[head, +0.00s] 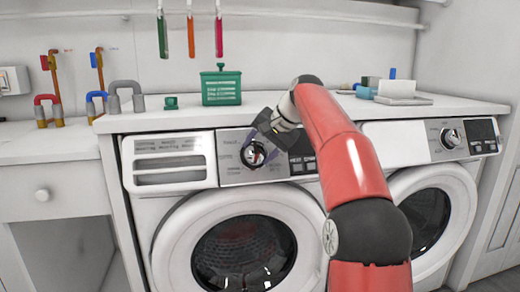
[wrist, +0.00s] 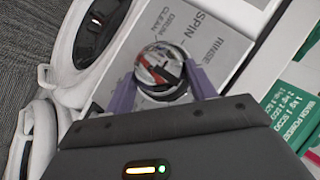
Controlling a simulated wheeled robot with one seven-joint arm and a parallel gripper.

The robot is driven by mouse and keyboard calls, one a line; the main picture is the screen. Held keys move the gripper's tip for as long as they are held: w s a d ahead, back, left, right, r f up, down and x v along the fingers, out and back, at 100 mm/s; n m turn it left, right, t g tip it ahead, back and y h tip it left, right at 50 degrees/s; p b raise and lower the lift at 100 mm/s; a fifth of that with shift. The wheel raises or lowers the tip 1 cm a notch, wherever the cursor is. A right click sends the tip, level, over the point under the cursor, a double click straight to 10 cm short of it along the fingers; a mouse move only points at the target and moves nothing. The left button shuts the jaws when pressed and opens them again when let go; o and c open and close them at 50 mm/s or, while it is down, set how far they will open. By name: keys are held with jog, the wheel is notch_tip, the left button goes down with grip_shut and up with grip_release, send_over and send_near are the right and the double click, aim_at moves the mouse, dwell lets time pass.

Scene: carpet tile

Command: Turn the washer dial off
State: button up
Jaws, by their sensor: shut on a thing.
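The washer dial (head: 253,154) is a shiny chrome knob on the control panel of the left washer (head: 170,230). In the wrist view the dial (wrist: 160,70) sits between the two purple fingers of my gripper (wrist: 163,85), which are shut on its sides. In the head view my gripper (head: 258,150) reaches the dial from the upper right. The panel lettering (wrist: 205,38) shows beside the dial in the wrist view. The dial's pointer position cannot be read clearly.
A second washer (head: 440,190) with its own dial (head: 450,138) stands at the right. A green box (head: 221,86) and a small green item (head: 171,103) stand on the white counter (head: 150,122) above. Brushes hang on the wall.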

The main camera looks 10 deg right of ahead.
jog(key=o, duration=1)
jog(key=v, duration=0.7)
jog(key=shift+s+d+r, duration=0.2)
jog(key=shift+r, duration=0.05)
